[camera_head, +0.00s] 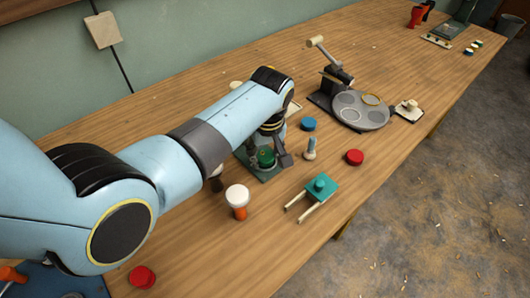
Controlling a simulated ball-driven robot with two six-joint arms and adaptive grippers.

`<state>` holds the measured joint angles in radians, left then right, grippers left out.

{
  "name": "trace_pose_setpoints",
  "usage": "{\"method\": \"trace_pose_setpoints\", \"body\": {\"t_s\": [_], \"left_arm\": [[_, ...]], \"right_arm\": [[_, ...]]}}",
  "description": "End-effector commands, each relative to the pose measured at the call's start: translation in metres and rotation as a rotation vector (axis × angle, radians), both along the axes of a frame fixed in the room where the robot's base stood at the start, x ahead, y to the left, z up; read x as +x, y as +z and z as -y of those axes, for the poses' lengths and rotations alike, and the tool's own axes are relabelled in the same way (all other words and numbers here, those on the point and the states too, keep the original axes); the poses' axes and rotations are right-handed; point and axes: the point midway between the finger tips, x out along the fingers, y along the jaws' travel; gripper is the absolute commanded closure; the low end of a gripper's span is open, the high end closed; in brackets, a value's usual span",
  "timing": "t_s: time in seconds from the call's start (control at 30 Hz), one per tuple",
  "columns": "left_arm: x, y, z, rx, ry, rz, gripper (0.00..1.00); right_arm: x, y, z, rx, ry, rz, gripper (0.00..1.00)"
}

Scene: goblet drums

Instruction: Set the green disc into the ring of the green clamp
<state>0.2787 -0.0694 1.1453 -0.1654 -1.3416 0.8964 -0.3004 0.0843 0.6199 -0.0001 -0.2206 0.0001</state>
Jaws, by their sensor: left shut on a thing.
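My left gripper (267,154) reaches down at the middle of the table, shut on the green disc (266,158). The disc is between its fingers, above or at a dark green base plate (270,176), which looks like part of the green clamp. The arm and fingers hide most of the clamp and its ring, so I cannot tell whether the disc sits in the ring. My right gripper is not in view.
A grey round plate device (360,111) stands behind right.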

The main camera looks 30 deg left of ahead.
Motion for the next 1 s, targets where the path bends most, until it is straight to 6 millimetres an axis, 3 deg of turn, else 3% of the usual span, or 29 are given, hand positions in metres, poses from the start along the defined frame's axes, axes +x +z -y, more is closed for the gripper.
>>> {"method": "trace_pose_setpoints", "body": {"t_s": [0.1, 0.13, 0.27, 0.83, 1.0], "left_arm": [[-0.003, -0.005, 0.001, -0.003, 0.000, -0.005, 0.86], [-0.004, -0.006, 0.001, -0.003, 0.000, -0.005, 0.53], [-0.004, -0.006, 0.001, -0.004, -0.001, -0.008, 0.36], [-0.004, -0.004, 0.002, -0.005, -0.001, -0.009, 0.35], [-0.003, 0.012, 0.002, -0.005, 0.000, -0.005, 0.35]], "right_arm": [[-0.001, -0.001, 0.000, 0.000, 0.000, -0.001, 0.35], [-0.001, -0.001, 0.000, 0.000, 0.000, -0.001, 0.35], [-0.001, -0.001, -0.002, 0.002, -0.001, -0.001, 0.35], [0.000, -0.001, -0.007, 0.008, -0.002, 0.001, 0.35], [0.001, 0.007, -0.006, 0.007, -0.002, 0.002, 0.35]]}}
